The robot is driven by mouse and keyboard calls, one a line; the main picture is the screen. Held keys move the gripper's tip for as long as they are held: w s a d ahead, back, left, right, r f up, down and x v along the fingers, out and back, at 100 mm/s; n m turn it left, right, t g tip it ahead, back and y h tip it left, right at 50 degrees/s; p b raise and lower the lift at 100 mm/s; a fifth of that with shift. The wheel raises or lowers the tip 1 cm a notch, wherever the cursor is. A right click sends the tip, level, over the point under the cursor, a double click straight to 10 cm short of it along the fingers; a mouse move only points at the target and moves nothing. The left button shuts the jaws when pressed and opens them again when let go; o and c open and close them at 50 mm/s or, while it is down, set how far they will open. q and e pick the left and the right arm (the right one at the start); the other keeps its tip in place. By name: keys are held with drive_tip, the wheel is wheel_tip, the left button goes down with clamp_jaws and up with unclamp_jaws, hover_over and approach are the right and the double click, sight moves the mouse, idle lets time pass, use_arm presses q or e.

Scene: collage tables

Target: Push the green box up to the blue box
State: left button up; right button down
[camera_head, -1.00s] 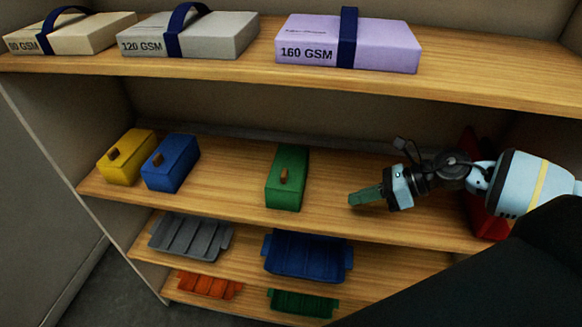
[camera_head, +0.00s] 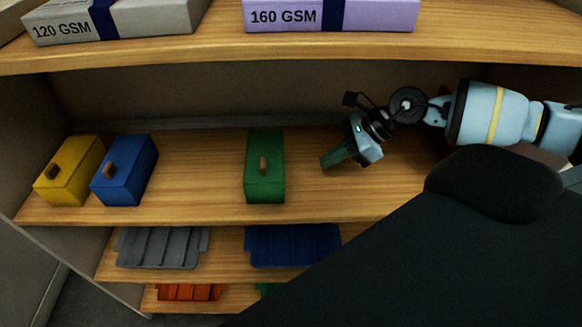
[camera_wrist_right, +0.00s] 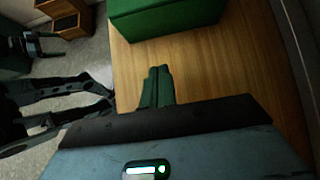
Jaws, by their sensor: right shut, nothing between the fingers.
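My right gripper (camera_head: 326,163) is to the right of the green box, shut and empty, pointing down and left, apart from the box. Its closed fingers show in the right wrist view (camera_wrist_right: 157,85).
A yellow box (camera_head: 69,170) stands close to the left of the blue box. The shelf board (camera_head: 200,196) between blue and green boxes is clear. Paper packs, including a purple one (camera_head: 385,12), lie on the shelf above. Grey (camera_head: 160,247) and blue (camera_head: 293,245) trays sit below.

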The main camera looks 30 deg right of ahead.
drive_tip(key=b+x, duration=0.1)
drive_tip(key=x, duration=0.4)
drive_tip(key=shift+f+b, duration=0.35)
drive_tip(key=shift+b, duration=0.05)
drive_tip(key=shift+w+a+r, duration=0.25)
drive_tip(key=shift+w+a, duration=0.05)
drive_tip(key=shift+a, duration=0.15)
drive_tip(key=shift+w+a+r, duration=0.2)
drive_tip(key=shift+w+a, duration=0.1)
drive_tip(key=shift+a, duration=0.15)
drive_tip(key=shift+w+a, duration=0.4)
drive_tip(key=shift+a, duration=0.25)
use_arm(q)
drive_tip(key=shift+s+d+f, duration=0.15)
drive_tip(key=shift+s+f, duration=0.05)
drive_tip(key=shift+f, duration=0.25)
drive_tip(key=shift+s+d+f, duration=0.1)
drive_tip(key=shift+s+f, duration=0.05)
drive_tip(key=shift+f, duration=0.3)
drive_tip(key=shift+s+f, duration=0.2)
use_arm(e)
drive_tip(key=shift+a, duration=0.1)
